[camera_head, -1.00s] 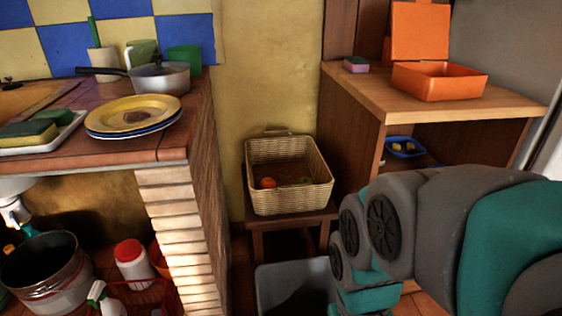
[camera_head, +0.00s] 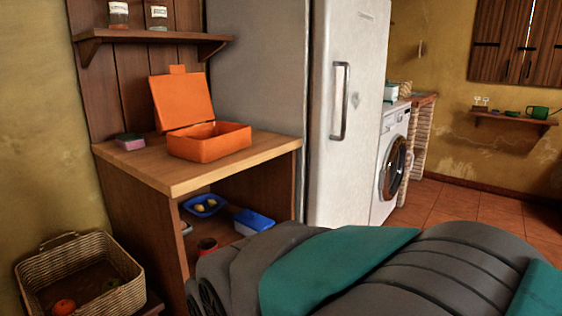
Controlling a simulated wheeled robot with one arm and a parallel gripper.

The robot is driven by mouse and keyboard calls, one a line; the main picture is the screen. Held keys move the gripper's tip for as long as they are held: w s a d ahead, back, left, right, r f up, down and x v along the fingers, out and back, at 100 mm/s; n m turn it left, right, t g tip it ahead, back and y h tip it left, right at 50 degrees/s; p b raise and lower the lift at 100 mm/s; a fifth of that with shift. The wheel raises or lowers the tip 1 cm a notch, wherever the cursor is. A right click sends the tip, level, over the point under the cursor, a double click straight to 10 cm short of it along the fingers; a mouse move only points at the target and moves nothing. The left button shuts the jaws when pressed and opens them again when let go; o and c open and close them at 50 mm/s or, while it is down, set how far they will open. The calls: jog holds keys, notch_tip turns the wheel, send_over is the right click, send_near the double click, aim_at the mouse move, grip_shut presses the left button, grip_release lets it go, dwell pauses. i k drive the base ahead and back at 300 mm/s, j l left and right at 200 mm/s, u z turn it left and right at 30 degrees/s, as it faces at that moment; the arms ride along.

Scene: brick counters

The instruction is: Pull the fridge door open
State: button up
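The fridge (camera_head: 258,62) stands right of centre, with a grey side and a white front door (camera_head: 347,150). The door looks shut. Its vertical metal handle (camera_head: 340,101) is on the door's left part, and nothing touches it. My arm, grey and teal, crosses the bottom right of the view below the fridge. My gripper is outside the picture, so its state is hidden.
A wooden cabinet (camera_head: 230,174) with an open orange box (camera_head: 208,143) stands left of the fridge. A wicker basket (camera_head: 80,270) is at the lower left. A washing machine (camera_head: 392,163) stands beyond the fridge. Tiled floor (camera_head: 465,205) is clear at the right.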

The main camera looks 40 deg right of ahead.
aim_at(350, 37)
jog(key=z, duration=1.7)
